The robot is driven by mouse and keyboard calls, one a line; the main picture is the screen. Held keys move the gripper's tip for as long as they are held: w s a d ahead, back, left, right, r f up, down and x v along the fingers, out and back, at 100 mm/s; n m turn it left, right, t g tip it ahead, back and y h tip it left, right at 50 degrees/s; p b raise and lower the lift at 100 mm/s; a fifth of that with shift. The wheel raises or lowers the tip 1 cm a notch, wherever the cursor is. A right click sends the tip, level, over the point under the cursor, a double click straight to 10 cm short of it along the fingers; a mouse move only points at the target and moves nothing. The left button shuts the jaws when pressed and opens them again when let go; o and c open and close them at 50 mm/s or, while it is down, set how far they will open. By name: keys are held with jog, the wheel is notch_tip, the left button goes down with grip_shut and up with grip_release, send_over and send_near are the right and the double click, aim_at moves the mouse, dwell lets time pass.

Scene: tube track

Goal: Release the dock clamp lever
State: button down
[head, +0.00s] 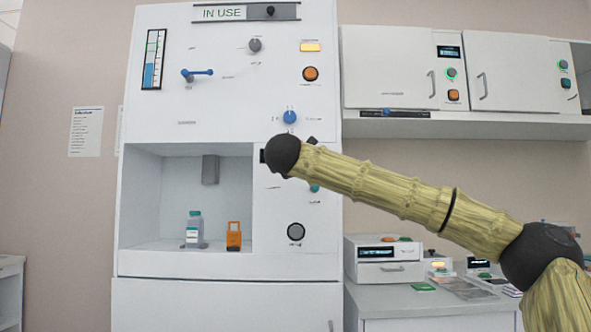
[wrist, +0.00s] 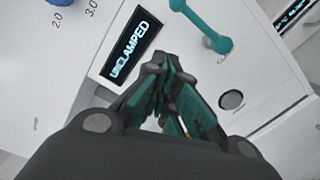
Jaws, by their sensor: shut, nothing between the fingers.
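The teal lever (wrist: 199,24) shows in the wrist view at the top right, a slanted bar with round knobs at both ends. Beside it a dark display (wrist: 133,47) reads UNCLAMPED. My gripper (wrist: 160,68) is shut and empty, its tips below and left of the lever, apart from it in the picture. I cannot tell how far the tips are from the panel. In the head view a small teal knob (head: 315,188) shows just under my arm; the rest of that part and my gripper are mostly hidden behind the arm.
The white cabinet (head: 220,105) carries a blue lever (head: 197,74), a blue knob (head: 289,118) and an orange button (head: 310,74). Its open bay holds a bottle (head: 194,230) and an orange padlock-shaped item (head: 233,237). A counter (head: 450,308) with devices stands at right.

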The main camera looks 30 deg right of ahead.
jog(key=v, duration=0.5)
jog(key=shift+s+a, duration=0.25)
jog(key=shift+s, duration=0.1)
